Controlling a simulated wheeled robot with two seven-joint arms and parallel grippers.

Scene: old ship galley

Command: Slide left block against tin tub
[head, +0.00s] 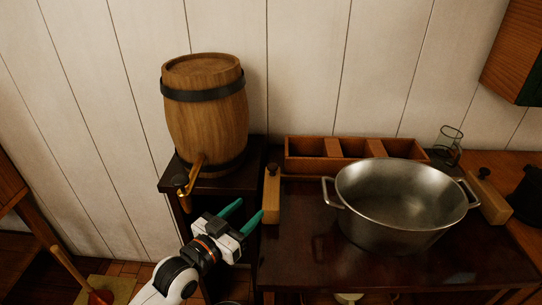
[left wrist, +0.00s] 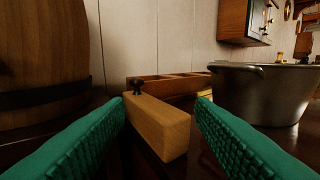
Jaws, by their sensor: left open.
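The left block (head: 272,200), light wood with a dark knob, stands on the dark tabletop left of the tin tub (head: 385,236). A gap separates it from the tub, near the tub's left handle. My left gripper (head: 247,213) is open and empty, just left of the block, its green fingers pointing toward it. In the left wrist view the block (left wrist: 162,130) shows between the two fingertips, with the tub (left wrist: 262,98) beyond to the right. I cannot tell whether a finger touches the block. My right gripper is out of view.
A second wooden block (head: 488,202) stands right of the tub. A three-part wooden box (head: 305,164) and a glass jar (head: 447,146) are behind. A barrel (head: 205,115) with a tap (head: 188,178) sits on a stand at left. The tabletop front (head: 310,262) is clear.

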